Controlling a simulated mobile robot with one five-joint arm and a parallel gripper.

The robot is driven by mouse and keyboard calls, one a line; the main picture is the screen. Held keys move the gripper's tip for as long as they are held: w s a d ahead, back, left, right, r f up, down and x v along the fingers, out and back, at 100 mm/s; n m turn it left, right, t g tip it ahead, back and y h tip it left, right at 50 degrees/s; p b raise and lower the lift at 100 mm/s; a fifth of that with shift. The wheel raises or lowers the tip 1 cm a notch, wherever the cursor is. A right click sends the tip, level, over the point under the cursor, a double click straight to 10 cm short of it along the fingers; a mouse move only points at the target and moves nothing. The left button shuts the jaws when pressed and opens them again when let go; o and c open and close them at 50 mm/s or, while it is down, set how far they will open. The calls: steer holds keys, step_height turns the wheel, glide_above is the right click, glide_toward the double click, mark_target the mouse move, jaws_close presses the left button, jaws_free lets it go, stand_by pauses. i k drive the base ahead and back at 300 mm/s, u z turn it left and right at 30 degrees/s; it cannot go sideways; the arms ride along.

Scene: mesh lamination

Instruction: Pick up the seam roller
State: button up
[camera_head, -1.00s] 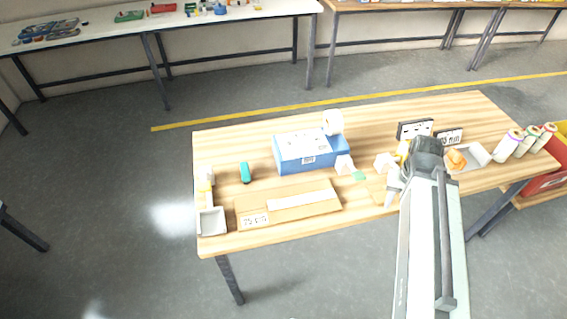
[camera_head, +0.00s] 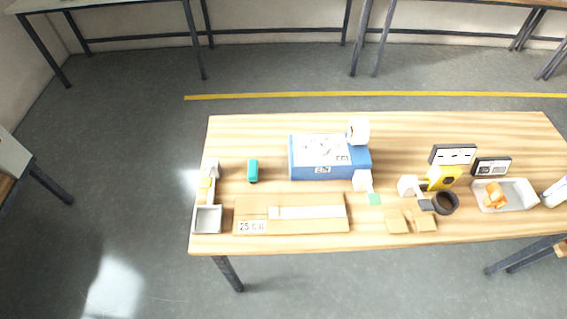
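I cannot tell for certain which thing is the seam roller. A yellow-handled tool (camera_head: 206,189) with a pale end lies at the left edge of the wooden table (camera_head: 420,135), behind a small grey tray (camera_head: 207,219). A short teal tool (camera_head: 253,171) lies to its right. A white block with a green tip (camera_head: 368,187) and a white block with a dark grey tip (camera_head: 409,186) sit near the middle and right. My gripper is not in view.
A blue box (camera_head: 320,174) with a white roll (camera_head: 358,130) stands at the back middle. A cardboard piece with a white strip (camera_head: 255,211) lies in front. A dark ring (camera_head: 446,203), yellow device (camera_head: 442,177) and grey tray with orange things (camera_head: 519,194) stand right.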

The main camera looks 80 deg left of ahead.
mark_target(253, 164)
steer(key=u, duration=0.05)
steer(key=k, duration=2.8)
steer(key=u, duration=2.4)
steer(key=i, duration=1.05)
steer(key=z, duration=0.05)
